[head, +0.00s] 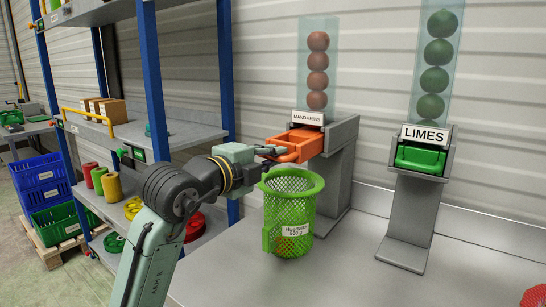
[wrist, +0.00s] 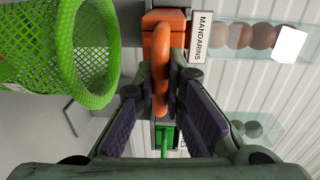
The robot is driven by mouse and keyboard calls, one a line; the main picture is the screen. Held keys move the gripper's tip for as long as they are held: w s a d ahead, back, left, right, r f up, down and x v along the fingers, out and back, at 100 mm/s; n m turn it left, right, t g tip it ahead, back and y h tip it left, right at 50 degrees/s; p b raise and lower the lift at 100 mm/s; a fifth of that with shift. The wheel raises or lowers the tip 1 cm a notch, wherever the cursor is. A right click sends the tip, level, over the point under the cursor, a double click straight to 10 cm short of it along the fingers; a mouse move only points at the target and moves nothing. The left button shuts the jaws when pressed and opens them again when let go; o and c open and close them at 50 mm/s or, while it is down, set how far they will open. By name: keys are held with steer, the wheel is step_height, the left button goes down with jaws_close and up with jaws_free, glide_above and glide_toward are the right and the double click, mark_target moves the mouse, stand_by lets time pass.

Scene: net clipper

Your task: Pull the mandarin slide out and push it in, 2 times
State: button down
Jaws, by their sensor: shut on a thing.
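The mandarin slide (head: 301,144) is an orange drawer with a looped handle. It sticks out of the grey stand under the "MANDARINS" label (head: 308,118) in the head view. My gripper (head: 276,153) is at the front of the slide, shut on its handle. In the wrist view the orange handle (wrist: 161,75) lies between the two dark finger pads of my gripper (wrist: 165,100). Above the slide, a clear tube (head: 318,47) holds a column of several orange-red mandarins (head: 317,61). The slide's inside is too small to make out.
A green mesh basket (head: 289,207) stands on the grey table (head: 330,270) just below the slide, close to my gripper; it also shows in the wrist view (wrist: 83,50). The limes dispenser (head: 420,158) with a green slide stands to the right. Shelves (head: 186,133) stand at left.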

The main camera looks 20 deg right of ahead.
steer(key=shift+w+d, duration=0.1)
stand_by(0.4)
steer(key=p+x, duration=0.1)
steer(key=x, duration=0.9)
steer(key=shift+r, duration=0.4)
stand_by(0.7)
steer(key=shift+f+b+v, duration=0.15)
steer(key=shift+b+v, duration=0.45)
steer(key=shift+v, duration=2)
steer(key=shift+f+b+v, duration=0.2)
steer(key=shift+b+v, duration=0.35)
steer(key=shift+v, duration=2.1)
steer(key=shift+w, duration=0.1)
